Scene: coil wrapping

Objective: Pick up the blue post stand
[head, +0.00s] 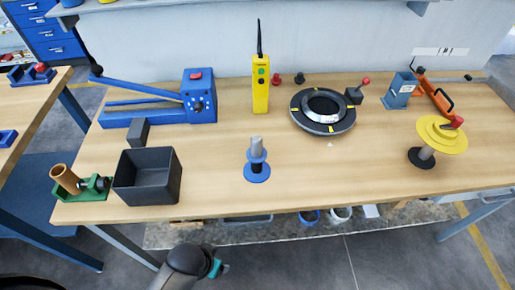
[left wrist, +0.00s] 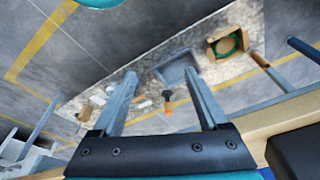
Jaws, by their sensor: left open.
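The blue post stand (head: 257,174) stands upright near the front edge of the table, at the middle in the head view. It has a round blue base, a blue collar and a grey post top. My left gripper (left wrist: 160,78) is open in the left wrist view, with nothing between its two fingers. It points at the floor and low shelf beyond the table's edge, apart from the stand, which does not show in that view. In the head view a dark arm link of mine is at the bottom, below the table edge. My right gripper is not in view.
A black bin (head: 147,190) is left of the stand, a yellow controller (head: 260,86) behind it. A black ring (head: 323,112) lies to the right; a yellow-topped spool (head: 440,136) stands farther right. The wooden table (head: 330,180) is clear around the stand.

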